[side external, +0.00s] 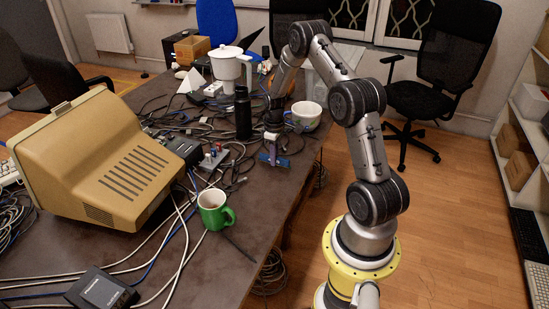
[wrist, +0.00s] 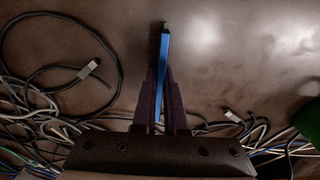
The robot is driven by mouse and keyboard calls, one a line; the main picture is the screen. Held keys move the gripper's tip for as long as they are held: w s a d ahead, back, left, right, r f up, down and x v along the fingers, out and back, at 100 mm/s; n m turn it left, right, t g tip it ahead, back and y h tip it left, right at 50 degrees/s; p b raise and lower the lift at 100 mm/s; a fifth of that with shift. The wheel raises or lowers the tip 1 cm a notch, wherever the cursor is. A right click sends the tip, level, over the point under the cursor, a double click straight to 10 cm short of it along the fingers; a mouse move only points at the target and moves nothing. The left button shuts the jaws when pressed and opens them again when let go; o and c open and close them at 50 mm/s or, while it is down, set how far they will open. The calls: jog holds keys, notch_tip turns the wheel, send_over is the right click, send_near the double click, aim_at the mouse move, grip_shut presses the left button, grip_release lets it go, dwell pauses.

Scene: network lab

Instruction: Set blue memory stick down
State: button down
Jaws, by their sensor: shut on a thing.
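My gripper (wrist: 160,108) is shut on the blue memory stick (wrist: 161,65), a slim blue bar with a dark end that sticks out past the fingertips in the wrist view. The dark fingers press on both sides of it. In the side external view, my gripper (side external: 272,155) points down close to the right edge of the table (side external: 250,225), and only a small blue patch shows there. I cannot tell whether the stick touches the tabletop.
A black bottle (side external: 243,113) and a white patterned mug (side external: 303,116) stand near my gripper. A green mug (side external: 214,210) stands nearer the camera. Tangled cables (wrist: 40,120) lie around the gripper. The tabletop beyond the fingertips is mostly bare.

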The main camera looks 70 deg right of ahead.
jog(key=shift+f, duration=0.15)
jog(key=c, duration=1)
grip_release()
jog(key=shift+o, duration=0.2)
